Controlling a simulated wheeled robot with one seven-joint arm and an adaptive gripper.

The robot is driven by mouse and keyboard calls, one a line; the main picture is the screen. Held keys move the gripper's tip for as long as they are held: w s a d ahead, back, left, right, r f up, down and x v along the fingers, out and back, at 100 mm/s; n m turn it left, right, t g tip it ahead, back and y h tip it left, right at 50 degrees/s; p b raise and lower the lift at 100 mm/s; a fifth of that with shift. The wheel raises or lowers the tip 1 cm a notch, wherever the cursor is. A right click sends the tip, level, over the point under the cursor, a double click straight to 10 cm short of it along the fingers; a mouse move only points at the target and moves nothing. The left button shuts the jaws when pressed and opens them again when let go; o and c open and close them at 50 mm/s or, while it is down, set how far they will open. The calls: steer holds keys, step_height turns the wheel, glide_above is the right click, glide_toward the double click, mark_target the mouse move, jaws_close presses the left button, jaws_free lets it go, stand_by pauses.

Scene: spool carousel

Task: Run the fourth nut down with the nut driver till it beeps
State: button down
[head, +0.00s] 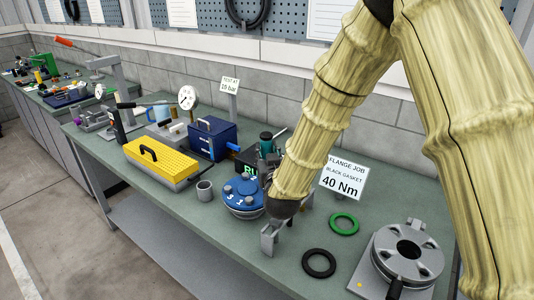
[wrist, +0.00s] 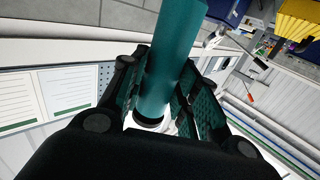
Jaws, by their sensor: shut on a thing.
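My gripper (wrist: 158,92) is shut on the nut driver (wrist: 172,50), a teal cylinder with a dark ring at its lower end. In the head view the driver's teal top (head: 266,137) shows just behind the blue flange, with dark gripper parts around it and my arm covering much of it. The blue flange (head: 240,209) carries nuts and white numbers; I can make out a 3 and a 1. The driver's socket end is hidden, so I cannot tell whether it sits on a nut. A dark display (head: 249,170) shows green letters "RU", partly covered.
A grey cup (head: 204,190), yellow organiser (head: 160,160) and blue box (head: 211,137) stand left. A green ring (head: 344,222), black ring (head: 318,263) and grey round flange fixture (head: 407,254) are right. A sign (head: 343,177) reads 40 Nm. Bench (head: 215,235) is clear in front.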

mark_target(267, 140)
steer(key=shift+s+f+b, duration=0.15)
steer(key=shift+f+b, duration=0.2)
steer(key=shift+b, duration=0.1)
stand_by(0.9)
steer(key=shift+r, duration=0.1)
steer(key=shift+w+r+p, duration=0.25)
steer(key=shift+r+p, duration=0.25)
steer(key=shift+r, duration=0.4)
steer(key=shift+r+p, duration=1.2)
steer(key=shift+r, duration=1.6)
